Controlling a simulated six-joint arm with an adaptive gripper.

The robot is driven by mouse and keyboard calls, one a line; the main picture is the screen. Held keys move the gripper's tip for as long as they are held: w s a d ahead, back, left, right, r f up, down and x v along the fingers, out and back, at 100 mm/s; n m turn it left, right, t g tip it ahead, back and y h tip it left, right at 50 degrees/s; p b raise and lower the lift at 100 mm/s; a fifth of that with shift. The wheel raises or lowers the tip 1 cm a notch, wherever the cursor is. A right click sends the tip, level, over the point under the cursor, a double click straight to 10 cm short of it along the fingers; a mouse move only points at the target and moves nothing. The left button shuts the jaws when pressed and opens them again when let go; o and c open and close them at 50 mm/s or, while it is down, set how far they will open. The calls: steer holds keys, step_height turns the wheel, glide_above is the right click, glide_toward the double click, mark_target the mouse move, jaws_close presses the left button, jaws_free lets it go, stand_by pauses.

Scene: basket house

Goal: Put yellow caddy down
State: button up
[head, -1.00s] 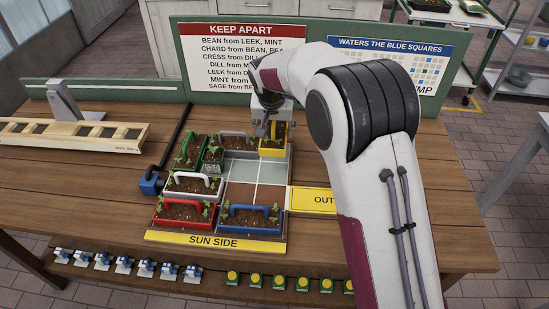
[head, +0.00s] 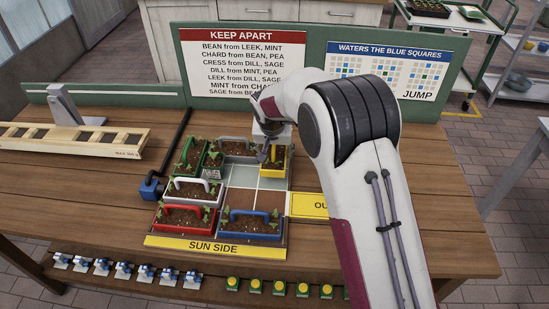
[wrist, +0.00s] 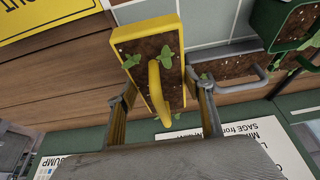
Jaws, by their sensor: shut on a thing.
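The yellow caddy (head: 278,174), filled with soil and small green seedlings, is at the back right part of the planter tray (head: 286,200). My gripper (head: 268,152) is shut on it from above. In the wrist view the caddy (wrist: 172,22) sits between my two fingers (wrist: 160,95), its yellow arched handle upright. It looks level. I cannot tell whether its base touches the tray. The grey caddy (head: 238,141) is just left of it. Two pale squares and a brown square show bare in front of it.
Green (head: 190,140), white (head: 188,182), red (head: 184,205) and blue (head: 254,211) caddies occupy the tray's left and front. A yellow OUT plate (head: 308,205) lies to the right. A green board with a KEEP APART sign (head: 243,60) stands behind.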

mark_target(273, 148)
steer(key=shift+f, duration=1.55)
steer(key=shift+f, duration=0.6)
steer(key=o, duration=1.4)
steer(key=shift+o, duration=0.2)
steer(key=shift+s+r, duration=0.1)
steer(key=shift+r, duration=0.75)
steer(key=v, duration=1.1)
steer(key=shift+r, duration=0.15)
steer(key=shift+s, duration=0.1)
